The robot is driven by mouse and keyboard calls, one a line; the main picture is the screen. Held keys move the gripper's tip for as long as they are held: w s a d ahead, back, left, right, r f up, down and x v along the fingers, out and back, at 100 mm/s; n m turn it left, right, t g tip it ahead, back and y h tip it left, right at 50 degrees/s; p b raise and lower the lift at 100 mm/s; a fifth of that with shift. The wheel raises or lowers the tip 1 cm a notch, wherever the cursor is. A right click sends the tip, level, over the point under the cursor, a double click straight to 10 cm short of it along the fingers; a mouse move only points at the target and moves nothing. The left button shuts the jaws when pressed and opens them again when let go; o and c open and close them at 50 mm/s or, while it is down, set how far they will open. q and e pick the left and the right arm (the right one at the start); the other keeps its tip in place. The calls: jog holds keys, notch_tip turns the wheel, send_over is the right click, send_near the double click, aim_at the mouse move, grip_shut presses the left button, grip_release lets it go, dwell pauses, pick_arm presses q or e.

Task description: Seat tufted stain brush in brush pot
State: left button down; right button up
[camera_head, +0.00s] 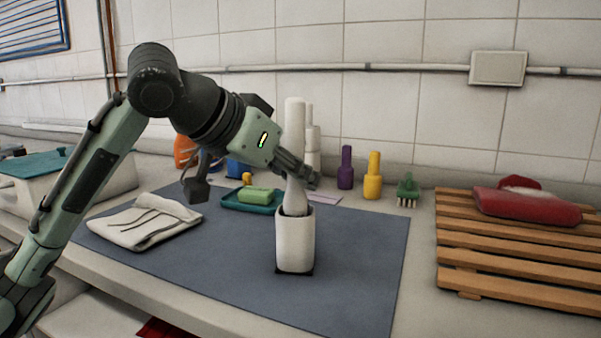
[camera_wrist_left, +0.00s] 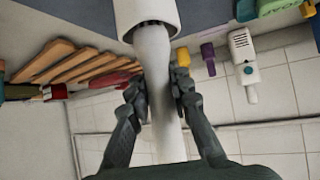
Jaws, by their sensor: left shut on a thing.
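The stain brush (camera_head: 295,125) has a long white handle and stands nearly upright, leaning slightly. My left gripper (camera_head: 300,177) is shut on its handle above the pot. The white brush pot (camera_head: 295,245) stands upright on the blue-grey mat. The brush's lower end is inside the pot's mouth; how deep it reaches is hidden by the pot wall. In the left wrist view the two fingers (camera_wrist_left: 160,88) flank the brush handle (camera_wrist_left: 155,60), which enters the pot (camera_wrist_left: 147,12). A dark band shows at the rim there. My right gripper is not in view.
The blue-grey mat (camera_head: 345,275) has free room around the pot. A folded cloth (camera_head: 146,221) and a teal tray (camera_head: 232,207) with a green sponge (camera_head: 256,195) lie left. Purple (camera_head: 345,170) and yellow (camera_head: 373,177) bottles stand behind. A wooden rack (camera_head: 480,240) is right.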

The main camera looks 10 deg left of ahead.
aim_at(289, 189)
pick_arm(q)
jog(key=shift+f+b, duration=0.55)
jog(key=shift+f, duration=0.85)
jog(key=c, duration=1.3)
grip_release()
jog(key=shift+f, duration=0.15)
jog(key=v, duration=1.2)
